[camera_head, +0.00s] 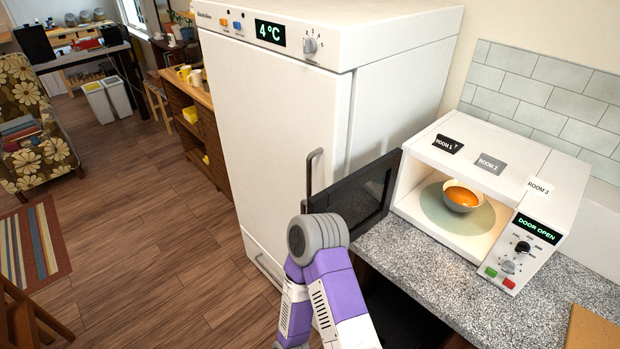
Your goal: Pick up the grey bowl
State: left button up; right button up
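The grey bowl (448,204) sits inside the open microwave (411,205), on a pale round plate (440,222). It is upright and holds something orange. The microwave door (352,196) is swung open to the left, and the display reads "DOOR OPEN". A purple and white arm of mine with a grey joint rises at the bottom centre, left of the counter and in front of the door. I cannot tell which arm it is. Neither gripper shows in this view.
The microwave stands on a speckled grey counter (425,265), clear in front of it. A tall white fridge (275,120) reading 4 °C stands left of the door. A brown board (592,330) lies at the counter's lower right. Wooden floor (150,250) is open at left.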

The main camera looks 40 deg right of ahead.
aim_at(459, 196)
jog(key=u, duration=0.75)
jog(key=i, duration=2.05)
jog(key=z, duration=4.05)
jog(key=i, duration=0.5)
jog(key=z, duration=0.05)
